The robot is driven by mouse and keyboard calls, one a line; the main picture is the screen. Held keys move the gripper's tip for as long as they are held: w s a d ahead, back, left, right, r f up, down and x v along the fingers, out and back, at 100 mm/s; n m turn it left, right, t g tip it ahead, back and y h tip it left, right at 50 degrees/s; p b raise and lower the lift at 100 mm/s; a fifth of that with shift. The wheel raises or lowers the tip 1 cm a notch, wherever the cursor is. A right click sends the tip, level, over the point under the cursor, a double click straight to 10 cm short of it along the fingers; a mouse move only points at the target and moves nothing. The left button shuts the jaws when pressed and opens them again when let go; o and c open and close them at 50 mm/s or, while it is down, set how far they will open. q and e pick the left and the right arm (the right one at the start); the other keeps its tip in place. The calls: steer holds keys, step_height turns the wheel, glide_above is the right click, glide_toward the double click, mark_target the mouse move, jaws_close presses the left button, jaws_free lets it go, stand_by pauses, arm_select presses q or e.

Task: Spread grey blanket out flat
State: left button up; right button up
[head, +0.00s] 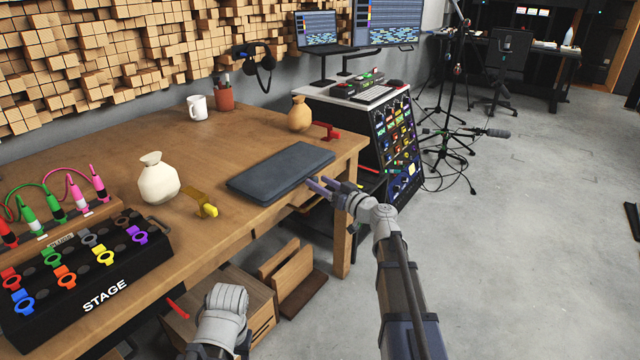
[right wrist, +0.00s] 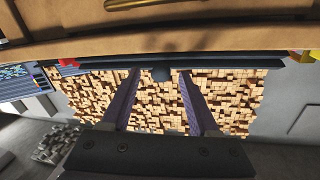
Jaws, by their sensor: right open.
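The grey blanket (head: 280,170) lies folded into a dark slate rectangle near the right end of the wooden table, along its front edge. In the right wrist view, the blanket (right wrist: 225,64) is a thin dark strip along the table edge. The open fingers of my right gripper (right wrist: 160,75) reach towards it, with a small dark piece between their tips. I cannot tell whether they touch it. My left arm shows low in the head view, but its fingers are not visible.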

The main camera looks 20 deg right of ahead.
steer(key=shift+w+a, duration=0.15)
steer(key=shift+w, duration=0.1)
jaws_close()
stand_by(0.4)
stand_by(0.9)
